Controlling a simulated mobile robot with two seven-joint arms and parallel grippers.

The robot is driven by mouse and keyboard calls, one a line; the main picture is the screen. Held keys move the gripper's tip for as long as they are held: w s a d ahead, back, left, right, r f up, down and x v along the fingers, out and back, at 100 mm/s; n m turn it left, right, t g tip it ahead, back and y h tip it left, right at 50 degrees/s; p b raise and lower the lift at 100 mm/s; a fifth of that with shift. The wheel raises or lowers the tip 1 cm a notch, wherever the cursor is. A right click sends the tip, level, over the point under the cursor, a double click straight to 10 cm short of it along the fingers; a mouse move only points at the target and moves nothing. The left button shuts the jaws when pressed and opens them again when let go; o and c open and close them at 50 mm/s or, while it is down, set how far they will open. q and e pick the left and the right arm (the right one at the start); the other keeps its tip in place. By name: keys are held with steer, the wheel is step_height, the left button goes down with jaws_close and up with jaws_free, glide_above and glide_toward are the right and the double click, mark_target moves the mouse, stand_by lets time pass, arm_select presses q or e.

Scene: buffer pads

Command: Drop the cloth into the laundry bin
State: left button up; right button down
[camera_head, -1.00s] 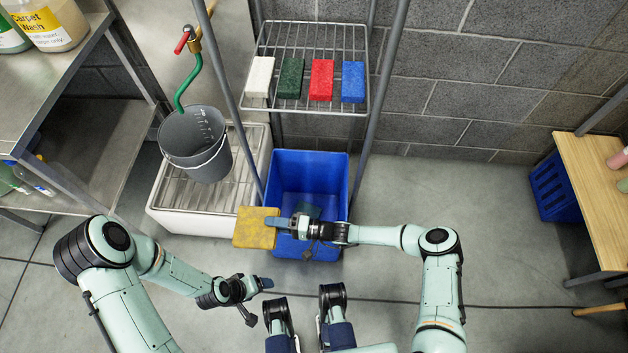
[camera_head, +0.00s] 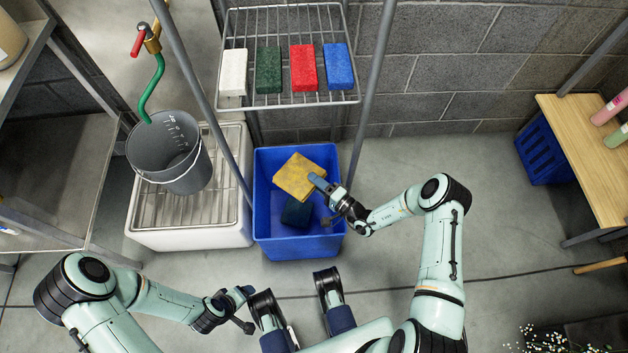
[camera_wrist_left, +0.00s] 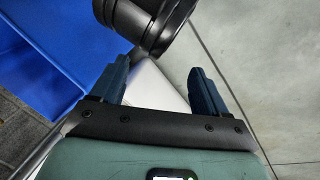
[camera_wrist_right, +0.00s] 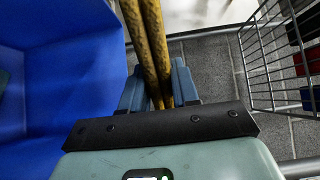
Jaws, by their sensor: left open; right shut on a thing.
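The cloth (camera_head: 297,176) is a flat yellow, stained square. In the head view it shows over the back part of the blue laundry bin (camera_head: 264,233). My right gripper (camera_head: 318,180) is shut on the cloth's right edge. In the right wrist view the cloth (camera_wrist_right: 149,40) is seen edge-on as two yellow folds between the fingers (camera_wrist_right: 152,88), with the blue bin wall (camera_wrist_right: 60,90) to the left.
A wire shelf (camera_head: 290,98) with white, green, red and blue pads hangs behind the bin. A grey bucket (camera_head: 170,155) on a white basin (camera_head: 190,235) stands left of it. A wooden bench (camera_head: 580,150) is at the right. Floor right of the bin is clear.

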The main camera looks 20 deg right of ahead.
step_height(320, 180, down, 5)
steer(key=b, duration=0.4)
arm_select(q)
step_height(320, 180, down, 6)
steer(key=a, duration=0.2)
steer(key=shift+s+a, duration=0.2)
steer(key=shift+s, duration=0.1)
arm_select(e)
steer(key=c, duration=0.8)
jaws_free()
arm_select(q)
steer(key=shift+f, duration=0.1)
steer(key=shift+t, duration=0.3)
steer(key=shift+w+d+r+p, duration=0.25)
steer(key=shift+w+r+p, duration=0.25)
steer(key=shift+r, duration=0.35)
steer(key=shift+w+d+r+p, duration=0.3)
steer(key=shift+r+p, duration=0.25)
steer(key=shift+r, duration=0.25)
steer(key=shift+w+d+r+p, duration=0.2)
steer(key=shift+w+r+p, duration=0.3)
steer(key=shift+r, duration=0.35)
arm_select(e)
steer(key=shift+v, duration=6.65)
arm_select(q)
steer(key=shift+s, duration=0.1)
